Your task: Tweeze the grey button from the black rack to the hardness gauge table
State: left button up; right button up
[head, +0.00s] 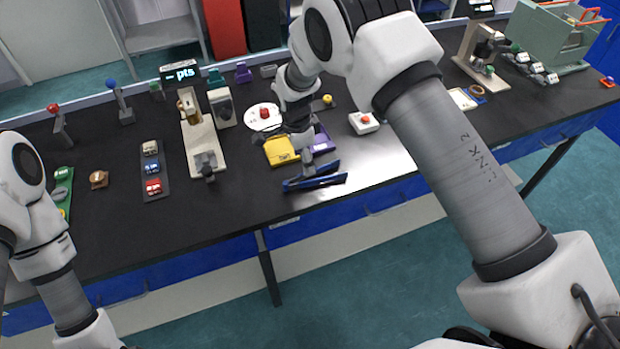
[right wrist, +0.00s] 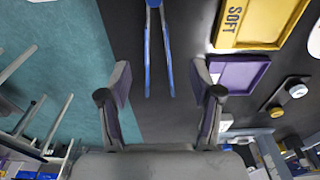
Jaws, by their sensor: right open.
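My right gripper (head: 315,178) is open, low over the front of the bench. In the right wrist view its fingers (right wrist: 158,85) stand apart, and blue tweezers (right wrist: 149,55) lie between and beyond them, not gripped. A small black rack (head: 318,105) behind the gripper has a yellow button on it. In the right wrist view a pale, greyish button (right wrist: 297,88) sits near a yellowish one; I cannot tell for sure that it is grey. A beige stand at left, seemingly the hardness gauge (head: 192,125), has a grey table (head: 207,163) at its front. My left gripper is out of view.
A yellow SOFT tray (head: 282,152) and a purple tray (head: 321,138) are close to the right gripper. A dark holder (head: 154,180) with several coloured blocks is left of the gauge. A white box with a red button (head: 364,122) stands right. The bench front edge is near the gripper.

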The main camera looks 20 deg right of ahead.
jog(key=f+b, duration=0.1)
jog(key=f, duration=0.1)
jog(key=f+b, duration=0.3)
jog(key=f, duration=0.2)
jog(key=shift+d+b, duration=0.3)
jog(key=shift+d, duration=0.05)
jog(key=shift+s+r, duration=0.15)
jog(key=shift+s, duration=0.1)
jog(key=c, duration=0.7)
notch_tip(320, 180, up, 12)
jog(key=p, duration=0.7)
jog(key=s+f+n+b, duration=0.1)
jog(key=s+n+b, duration=0.2)
jog(key=n, duration=0.5)
jog(key=s+f+n+t+y+b, duration=0.1)
jog(key=n+b, duration=0.3)
jog(key=n, duration=0.5)
jog(key=shift+s+d+f+n, duration=0.15)
jog(key=shift+s+f+n, duration=0.2)
jog(key=shift+s, duration=0.55)
